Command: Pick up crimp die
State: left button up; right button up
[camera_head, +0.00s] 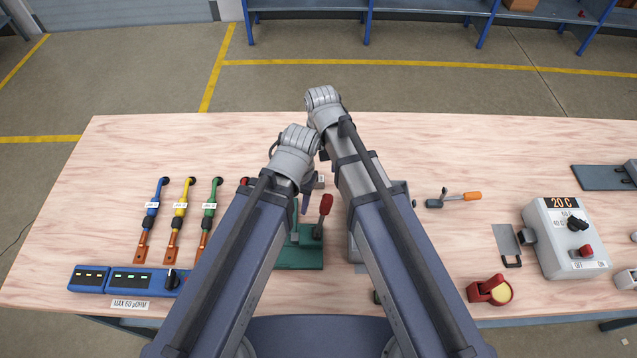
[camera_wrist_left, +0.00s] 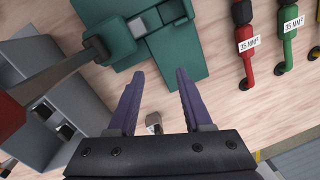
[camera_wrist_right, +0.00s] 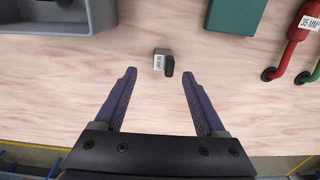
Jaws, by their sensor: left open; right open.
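The crimp die (camera_wrist_right: 160,60) is a small grey metal block with a white label and a dark part on its right, resting on the wooden table. In the right wrist view it lies ahead of my right gripper (camera_wrist_right: 158,75), just beyond the fingertips; the fingers are open and empty. In the left wrist view the die (camera_wrist_left: 154,122) shows beyond my open left gripper (camera_wrist_left: 158,80), between its purple fingers, with nothing gripped. In the head view the die (camera_head: 320,181) is a small patch between my arms, mostly hidden. My wrists cover much of both grippers there.
A green press (camera_head: 300,255) with a red-handled lever stands close to the die. A grey tray (camera_wrist_right: 65,18) lies on its other side. Several coloured cables (camera_head: 182,222) lie left. A grey control box (camera_head: 568,245) stands right. My two forearms are close together. The far table is clear.

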aim_at(319, 179)
pick_arm(q)
notch_tip(319, 179, down, 4)
jog(key=b, duration=0.3)
jog(key=shift+f, duration=0.1)
pick_arm(e)
jog(key=f, duration=0.4)
jog(key=shift+s+a+f, duration=0.1)
jog(key=shift+a, duration=0.1)
grip_shut()
